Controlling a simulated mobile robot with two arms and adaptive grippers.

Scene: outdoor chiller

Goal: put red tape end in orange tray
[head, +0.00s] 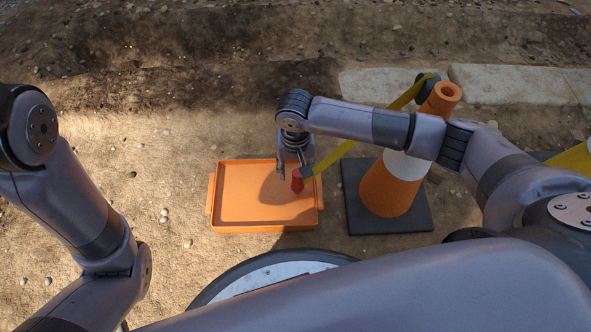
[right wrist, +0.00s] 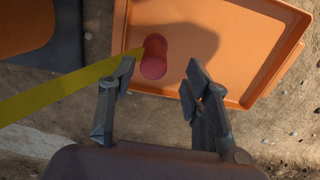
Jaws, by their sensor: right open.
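The red tape end (head: 297,181) is a small red cylinder at the end of a yellow tape (head: 345,150). It shows against the floor of the orange tray (head: 240,205), near the tray's right side. I cannot tell for certain whether it touches the floor. My right gripper (head: 296,168) is open just above it. In the right wrist view the red end (right wrist: 154,58) lies just beyond the open fingertips (right wrist: 160,74), with a gap to the right finger. The tape passes behind the left finger. My left gripper is out of view.
An orange and white cone (head: 385,190) on a dark square base (head: 360,222) stands right of the tray. The tape runs up to a dark piece by the cone's top. Pale slabs (head: 520,84) lie behind. The dirt left of the tray is open, with small stones.

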